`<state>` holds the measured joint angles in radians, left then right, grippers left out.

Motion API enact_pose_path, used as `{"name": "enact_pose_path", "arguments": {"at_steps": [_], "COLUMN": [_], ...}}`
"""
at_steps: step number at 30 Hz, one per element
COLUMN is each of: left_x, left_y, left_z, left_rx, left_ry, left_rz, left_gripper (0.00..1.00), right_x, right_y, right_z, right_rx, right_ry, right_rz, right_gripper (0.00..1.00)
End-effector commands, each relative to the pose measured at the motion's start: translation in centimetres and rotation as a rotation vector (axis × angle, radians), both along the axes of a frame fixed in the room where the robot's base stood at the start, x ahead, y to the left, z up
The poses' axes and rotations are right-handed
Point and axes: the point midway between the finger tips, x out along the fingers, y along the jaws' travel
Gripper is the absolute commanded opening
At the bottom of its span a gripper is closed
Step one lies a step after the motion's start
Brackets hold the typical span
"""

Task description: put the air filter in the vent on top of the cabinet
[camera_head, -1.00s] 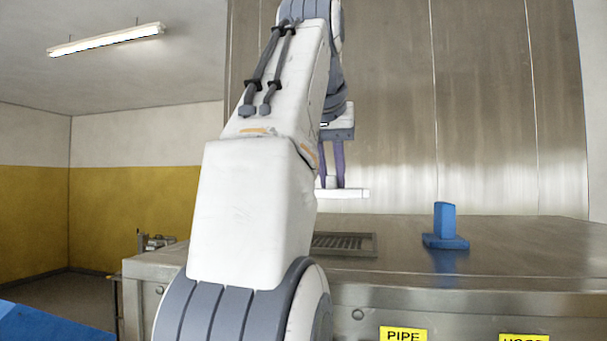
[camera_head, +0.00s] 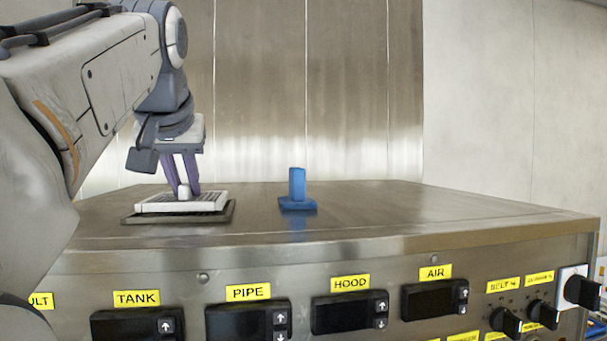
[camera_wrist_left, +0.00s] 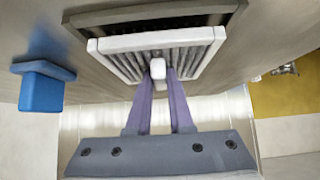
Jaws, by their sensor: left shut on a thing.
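The air filter (camera_head: 182,203) is a white slatted panel with a small white knob, also in the left wrist view (camera_wrist_left: 116,62). My left gripper (camera_head: 184,190) is shut on the knob from above, its purple fingers either side of it. The vent (camera_head: 225,216) is a grey-framed opening in the top of the cabinet (camera_head: 370,208). The filter is over the vent, with the frame showing at its front and right. In the left wrist view a dark strip of the vent (camera_wrist_left: 150,14) shows past one filter edge. I cannot tell whether the filter touches the frame.
A blue block on a flat blue base (camera_head: 297,186) stands on the cabinet top, right of the vent. It also shows in the left wrist view (camera_wrist_left: 42,88). The top right of the cabinet is clear. Labelled panels and knobs (camera_head: 505,320) line the front.

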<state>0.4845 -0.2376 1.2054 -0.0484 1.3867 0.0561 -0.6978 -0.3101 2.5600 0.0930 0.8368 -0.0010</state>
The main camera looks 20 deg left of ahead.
Motion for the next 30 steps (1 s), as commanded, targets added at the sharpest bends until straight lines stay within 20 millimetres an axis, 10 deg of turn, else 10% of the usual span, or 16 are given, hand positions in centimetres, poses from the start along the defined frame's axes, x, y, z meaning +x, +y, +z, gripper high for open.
{"name": "enact_pose_path", "arguments": {"at_steps": [27,30], "left_x": [0.0,0.0], "left_y": [0.0,0.0], "left_z": [-1.2,-1.1], "left_rx": [0.0,0.0], "left_ry": [0.0,0.0], "left_rz": [0.0,0.0], "left_gripper": [0.0,0.5], "right_x": [0.0,0.0], "right_y": [0.0,0.0], "right_z": [-1.1,-1.0], "right_rx": [0.0,0.0], "right_ry": [0.0,0.0], "right_rz": [0.0,0.0], "right_gripper": [0.49,0.49]}}
